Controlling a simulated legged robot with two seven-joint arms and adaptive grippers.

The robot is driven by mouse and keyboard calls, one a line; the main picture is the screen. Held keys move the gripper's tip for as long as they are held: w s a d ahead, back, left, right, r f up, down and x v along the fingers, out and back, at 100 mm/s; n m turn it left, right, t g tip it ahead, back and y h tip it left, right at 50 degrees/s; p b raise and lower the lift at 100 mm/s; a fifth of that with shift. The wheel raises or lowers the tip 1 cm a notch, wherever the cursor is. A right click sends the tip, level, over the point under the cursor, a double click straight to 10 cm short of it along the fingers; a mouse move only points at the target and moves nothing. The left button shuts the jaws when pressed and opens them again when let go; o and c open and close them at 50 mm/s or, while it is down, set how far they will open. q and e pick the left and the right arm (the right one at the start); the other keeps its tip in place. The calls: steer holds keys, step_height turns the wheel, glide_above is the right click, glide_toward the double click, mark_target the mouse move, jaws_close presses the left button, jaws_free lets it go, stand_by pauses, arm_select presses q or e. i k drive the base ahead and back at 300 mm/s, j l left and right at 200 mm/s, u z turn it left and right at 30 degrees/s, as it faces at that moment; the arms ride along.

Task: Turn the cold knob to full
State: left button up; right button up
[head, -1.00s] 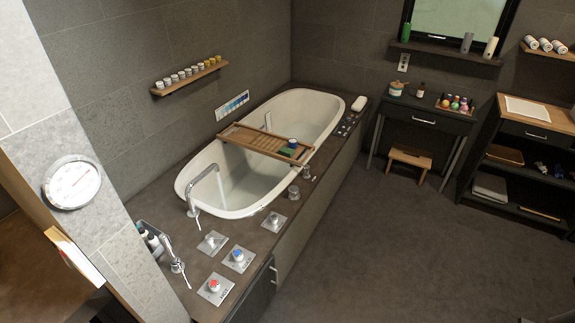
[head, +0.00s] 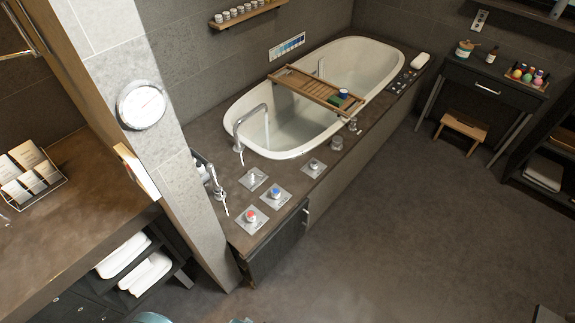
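The cold knob, marked blue (head: 275,192), sits on a square metal plate on the dark deck at the near end of the bathtub (head: 265,150). A red-marked knob (head: 251,216) is beside it, nearer to me. Two plain metal knobs, one at the left (head: 252,178) and one at the right (head: 314,164), stand on similar plates behind. How far the cold knob is turned is too small to tell. A curved tub faucet (head: 248,120) stands behind the knobs. Neither of my grippers is in view.
A tiled pillar with a round gauge (head: 141,105) stands left of the deck. A wooden counter (head: 90,200) with towels (head: 146,273) below fills the left. A bath tray (head: 315,87) spans the tub. Open floor (head: 400,230) lies right of the deck.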

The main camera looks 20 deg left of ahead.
mark_target(276, 192)
steer(key=i+l+u, duration=0.3)
steer(key=l, duration=0.35)
steer(key=i+l+u, duration=0.15)
steer(key=i+l, duration=0.15)
steer(key=i+l+u, duration=0.15)
steer(key=l, duration=0.25)
